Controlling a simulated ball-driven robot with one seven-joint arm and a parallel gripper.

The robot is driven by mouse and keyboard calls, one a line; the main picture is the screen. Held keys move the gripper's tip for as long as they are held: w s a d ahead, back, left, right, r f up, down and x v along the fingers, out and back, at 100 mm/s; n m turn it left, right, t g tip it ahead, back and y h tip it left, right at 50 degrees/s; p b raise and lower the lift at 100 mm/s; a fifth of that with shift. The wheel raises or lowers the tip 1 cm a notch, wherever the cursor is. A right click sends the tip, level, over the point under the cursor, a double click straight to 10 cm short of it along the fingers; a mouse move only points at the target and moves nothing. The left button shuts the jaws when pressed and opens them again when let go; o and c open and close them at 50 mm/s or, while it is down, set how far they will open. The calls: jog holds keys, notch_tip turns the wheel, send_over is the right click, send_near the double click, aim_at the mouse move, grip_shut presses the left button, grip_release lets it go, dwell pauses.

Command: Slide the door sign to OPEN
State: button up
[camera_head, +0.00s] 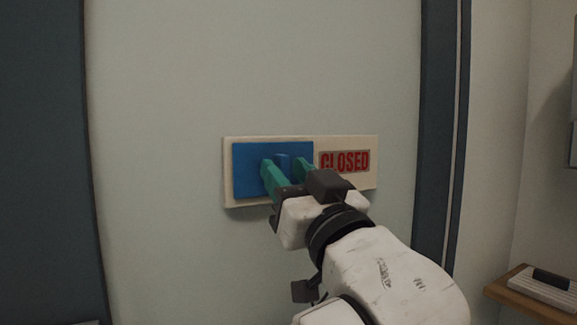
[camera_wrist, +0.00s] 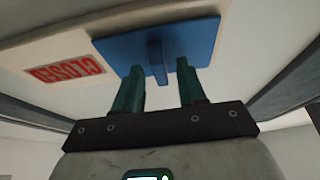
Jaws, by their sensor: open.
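The door sign (camera_head: 302,196) is a cream board fixed on a pale door. Its blue sliding panel (camera_head: 245,160) covers the left half, and the red word CLOSED (camera_head: 345,161) shows on the right half. A small upright blue handle (camera_head: 283,165) stands out from the panel. My gripper (camera_head: 283,170) is open, with one green finger on each side of the handle. In the wrist view the handle (camera_wrist: 156,62) stands between the fingertips (camera_wrist: 160,72), with gaps visible. I cannot tell whether either fingertip touches the panel. The area under the blue panel is hidden.
The pale door (camera_head: 160,150) is flat and clear around the sign. Dark frame strips stand at the left (camera_head: 45,160) and right (camera_head: 437,130). A wooden shelf (camera_head: 515,297) with a white and black object (camera_head: 548,287) is at the lower right.

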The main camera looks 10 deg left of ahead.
jog(key=shift+w+a, duration=0.1)
grip_shut()
dwell(0.4)
